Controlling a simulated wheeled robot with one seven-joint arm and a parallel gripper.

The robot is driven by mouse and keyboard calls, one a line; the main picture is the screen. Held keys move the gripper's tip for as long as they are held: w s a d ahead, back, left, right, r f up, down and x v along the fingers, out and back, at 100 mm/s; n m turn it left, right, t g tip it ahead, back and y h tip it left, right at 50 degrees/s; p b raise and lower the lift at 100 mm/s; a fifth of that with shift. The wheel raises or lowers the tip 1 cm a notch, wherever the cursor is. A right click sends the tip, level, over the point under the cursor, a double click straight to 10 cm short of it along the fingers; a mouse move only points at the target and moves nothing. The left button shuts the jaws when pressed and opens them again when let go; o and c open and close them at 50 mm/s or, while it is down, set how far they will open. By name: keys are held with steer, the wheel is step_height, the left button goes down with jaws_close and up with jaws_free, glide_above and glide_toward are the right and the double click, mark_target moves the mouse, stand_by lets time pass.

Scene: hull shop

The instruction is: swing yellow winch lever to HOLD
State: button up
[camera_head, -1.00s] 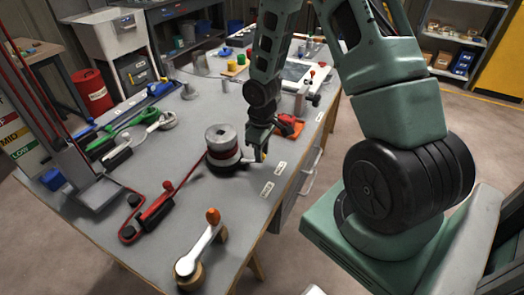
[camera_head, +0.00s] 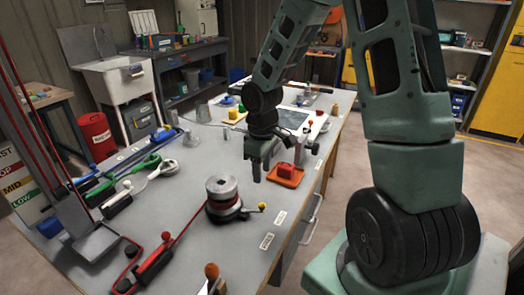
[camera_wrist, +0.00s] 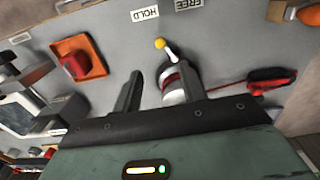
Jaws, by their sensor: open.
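The winch (camera_head: 222,190) stands on the grey bench, a pale drum on a dark base with a red line running off it. Its lever ends in a yellow knob (camera_head: 262,206) and points out toward the HOLD label (camera_head: 280,217). In the wrist view the yellow knob (camera_wrist: 160,43) lies nearer the line to the HOLD label (camera_wrist: 145,13) than to the FREE label (camera_wrist: 189,4). My gripper (camera_head: 262,175) is open and empty, above the bench beyond the winch, apart from the lever. In the wrist view its fingers (camera_wrist: 160,72) partly overlap the drum.
An orange tray with a red block (camera_head: 285,174) sits just right of my gripper. Green and white clamps or tools (camera_head: 130,172) lie at the left. A red cleat-like part (camera_head: 152,265) and an orange-knobbed handle (camera_head: 211,271) are in front. The bench between winch and tray is clear.

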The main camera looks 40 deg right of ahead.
step_height(320, 180, up, 5)
steer(key=shift+r, duration=0.1)
stand_by(0.7)
steer(key=s+a+r+n, duration=0.15)
steer(key=s+a, duration=0.35)
steer(key=a, duration=0.6)
steer(key=s+a+r+n, duration=0.15)
steer(key=s+a, duration=0.35)
steer(key=a, duration=0.6)
steer(key=s+a+r, duration=0.1)
steer(key=s+a, duration=0.4)
steer(key=s, duration=0.4)
steer(key=shift+s+a+r+n+y, duration=0.15)
steer(key=shift+s+r+n+y, duration=0.05)
steer(key=shift+n+y, duration=0.1)
